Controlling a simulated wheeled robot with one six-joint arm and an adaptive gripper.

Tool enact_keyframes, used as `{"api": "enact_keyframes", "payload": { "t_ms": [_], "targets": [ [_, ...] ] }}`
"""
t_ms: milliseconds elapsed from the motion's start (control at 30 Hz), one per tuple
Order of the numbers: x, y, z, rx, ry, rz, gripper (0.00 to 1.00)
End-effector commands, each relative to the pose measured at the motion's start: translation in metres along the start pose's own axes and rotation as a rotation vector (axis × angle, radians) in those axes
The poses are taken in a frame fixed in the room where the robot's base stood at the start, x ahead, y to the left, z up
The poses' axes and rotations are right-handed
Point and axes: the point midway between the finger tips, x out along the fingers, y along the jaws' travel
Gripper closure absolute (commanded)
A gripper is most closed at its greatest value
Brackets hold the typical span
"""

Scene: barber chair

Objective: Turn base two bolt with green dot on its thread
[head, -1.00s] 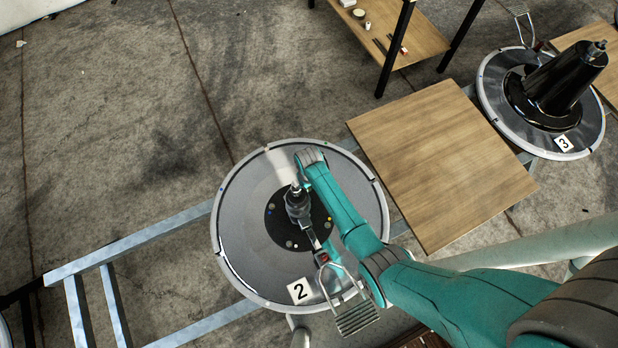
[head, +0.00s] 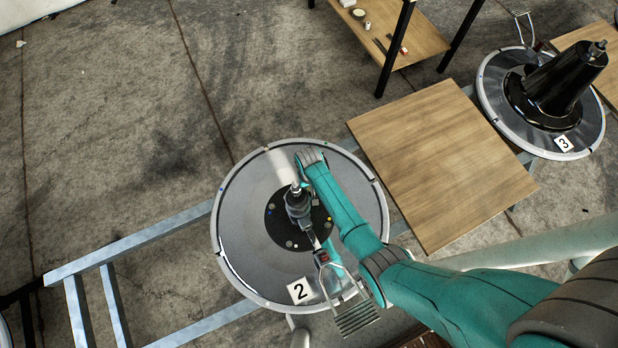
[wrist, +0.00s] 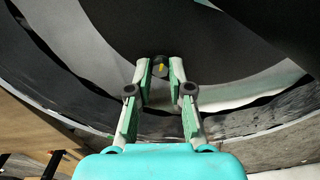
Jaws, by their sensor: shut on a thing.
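Base two is a round grey disc (head: 240,235) with a "2" label (head: 299,291) and a black centre plate (head: 283,238). Small bolts with coloured dots sit around that plate. A dark upright shaft (head: 298,207) stands at its middle. In the wrist view my gripper (wrist: 161,64) is shut on a small dark bolt (wrist: 160,72), its green-padded fingers on either side. The mark I see on this bolt looks yellow; I cannot make out a green dot.
A foot pedal (head: 356,317) sticks out at the disc's front. A wooden board (head: 443,165) lies to the right. Base three (head: 490,97) with a black column (head: 567,78) stands beyond it. A small table (head: 425,35) is at the back. Metal rails (head: 130,245) run left.

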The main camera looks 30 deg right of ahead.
Motion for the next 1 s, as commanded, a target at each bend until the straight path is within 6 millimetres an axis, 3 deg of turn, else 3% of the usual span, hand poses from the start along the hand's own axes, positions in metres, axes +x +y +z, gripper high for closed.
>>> {"api": "enact_keyframes", "payload": {
  "t_ms": [100, 133, 233, 667, 1000],
  "targets": [
    [0.000, 0.000, 0.000, -0.001, 0.000, 0.000, 1.00],
    [0.000, 0.000, 0.000, -0.001, 0.000, 0.000, 0.78],
    [0.000, 0.000, 0.000, -0.001, 0.000, 0.000, 0.55],
    [-0.008, 0.000, -0.001, -0.001, 0.002, 0.000, 0.55],
    [-0.068, 0.000, -0.001, -0.001, 0.004, -0.001, 0.55]
  ]
}}
